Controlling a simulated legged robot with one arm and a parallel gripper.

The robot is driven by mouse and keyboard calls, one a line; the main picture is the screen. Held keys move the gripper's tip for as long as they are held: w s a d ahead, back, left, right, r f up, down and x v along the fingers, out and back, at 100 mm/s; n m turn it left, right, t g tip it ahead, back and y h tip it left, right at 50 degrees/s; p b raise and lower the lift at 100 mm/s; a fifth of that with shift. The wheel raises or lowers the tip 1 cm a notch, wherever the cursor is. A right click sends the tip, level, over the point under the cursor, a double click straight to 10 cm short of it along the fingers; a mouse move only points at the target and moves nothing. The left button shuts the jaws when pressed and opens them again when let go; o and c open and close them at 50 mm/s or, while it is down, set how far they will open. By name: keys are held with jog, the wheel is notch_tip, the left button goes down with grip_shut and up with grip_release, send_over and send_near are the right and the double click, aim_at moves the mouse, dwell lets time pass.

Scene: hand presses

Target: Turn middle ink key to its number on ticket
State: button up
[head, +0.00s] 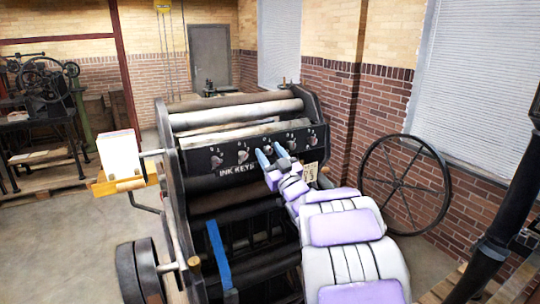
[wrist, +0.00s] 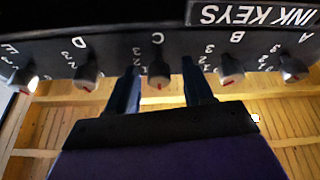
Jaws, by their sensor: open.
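The middle ink key C (wrist: 158,75) is a grey knob with a red mark, below a printed C in the upside-down wrist view. Its red mark is at the knob's lower side in that picture, pointing away from the letter; small digits are printed around it, partly hidden. My gripper (wrist: 161,68) is open, with one blue finger on either side of key C and gaps to the knob. In the head view my gripper (head: 271,154) is at the middle of the key panel and hides key C. A small pale ticket (head: 310,172) hangs right of it; its writing is unreadable.
Keys D (wrist: 88,75) and E (wrist: 24,80) are left of C in the wrist view; B (wrist: 231,73) and A (wrist: 293,70) are right. The neighbouring keys stand close outside my fingers. Press rollers (head: 235,112) lie behind the panel; a spoked wheel (head: 404,187) stands right.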

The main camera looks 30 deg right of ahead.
jog(key=shift+d, duration=0.1)
grip_shut()
jog(key=shift+m, duration=0.3)
jog(key=m+h+p, duration=0.2)
jog(key=m, duration=0.1)
jog(key=shift+r+m+p, duration=0.15)
jog(key=shift+m+p, duration=0.2)
jog(key=shift+m, duration=0.05)
jog(key=m+h, duration=0.1)
jog(key=m+h+p, duration=0.1)
jog(key=m, duration=0.1)
jog(key=m+h, duration=0.1)
jog(key=m, duration=0.1)
jog(key=shift+a+g+p, duration=0.25)
jog(key=shift+g+p, duration=0.15)
jog(key=m+g+h, duration=0.1)
jog(key=m, duration=0.2)
jog(key=m+h+p, duration=0.1)
jog(key=m, duration=0.2)
jog(key=shift+a+g, duration=0.1)
jog(key=shift+g, duration=0.3)
jog(key=shift+m+g+h, duration=0.3)
jog(key=shift+m+h, duration=0.1)
jog(key=shift+m, duration=0.6)
jog(key=shift+m+g+p, duration=0.6)
jog(key=shift+m+p, duration=0.05)
jog(key=shift+m, duration=0.95)
